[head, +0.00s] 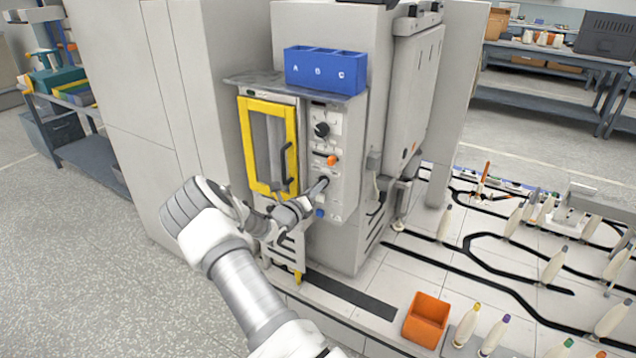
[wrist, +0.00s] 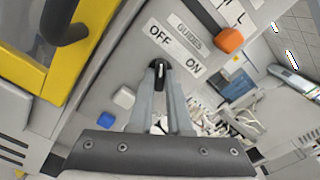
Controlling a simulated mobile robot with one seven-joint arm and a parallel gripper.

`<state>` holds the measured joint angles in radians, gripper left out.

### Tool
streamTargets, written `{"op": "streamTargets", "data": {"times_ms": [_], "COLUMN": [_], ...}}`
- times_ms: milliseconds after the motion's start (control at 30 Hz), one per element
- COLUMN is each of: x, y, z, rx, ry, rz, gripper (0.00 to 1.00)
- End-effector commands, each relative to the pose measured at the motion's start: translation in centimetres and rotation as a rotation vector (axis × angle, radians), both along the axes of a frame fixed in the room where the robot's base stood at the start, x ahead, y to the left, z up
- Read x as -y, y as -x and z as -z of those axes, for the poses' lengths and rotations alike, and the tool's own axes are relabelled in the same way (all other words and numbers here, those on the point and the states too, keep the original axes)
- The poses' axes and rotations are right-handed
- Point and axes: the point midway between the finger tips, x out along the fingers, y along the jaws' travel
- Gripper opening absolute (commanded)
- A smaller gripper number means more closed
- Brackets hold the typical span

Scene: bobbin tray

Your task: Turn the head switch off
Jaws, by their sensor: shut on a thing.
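A black knob (wrist: 159,74) with a white pointer line sits on the grey machine panel (head: 342,190). The label strip (wrist: 176,45) above it reads OFF, GUIDES, ON, and the pointer line points up toward OFF. I can read no "head" label. My gripper (wrist: 159,80) is shut on this knob, with one finger on each side. In the head view my gripper (head: 320,187) is at the panel's lower part and partly hides the knob. Another black knob (head: 321,129) is higher up, with an orange-handled lever (head: 331,160) between the two.
A yellow-framed door (head: 243,150) with a dark handle is left of the panel. A blue button (wrist: 124,97) and a white one (wrist: 105,117) are below the knob. A blue A-B-C bin (head: 325,70) stands on top. An orange box (head: 426,318) and several bobbins are at right.

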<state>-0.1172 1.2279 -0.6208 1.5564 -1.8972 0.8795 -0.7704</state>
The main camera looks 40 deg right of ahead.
Motion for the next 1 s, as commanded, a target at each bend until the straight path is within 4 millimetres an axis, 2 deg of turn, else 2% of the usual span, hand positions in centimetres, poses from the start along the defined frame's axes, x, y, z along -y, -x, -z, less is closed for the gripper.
{"op": "streamTargets", "data": {"times_ms": [300, 767, 800, 933, 1000], "x": [-0.04, -0.02, -0.02, -0.01, -0.01], "y": [0.01, 0.03, 0.02, 0.02, 0.02], "z": [0.02, 0.07, 0.08, 0.07, 0.05], "rx": [-0.082, -0.093, -0.093, -0.092, -0.091], "ry": [0.033, 0.037, 0.037, 0.037, 0.037], "rz": [-0.001, 0.0, 0.0, 0.0, -0.001], "gripper": [0.0, 0.0, 0.23, 0.46, 0.46]}}
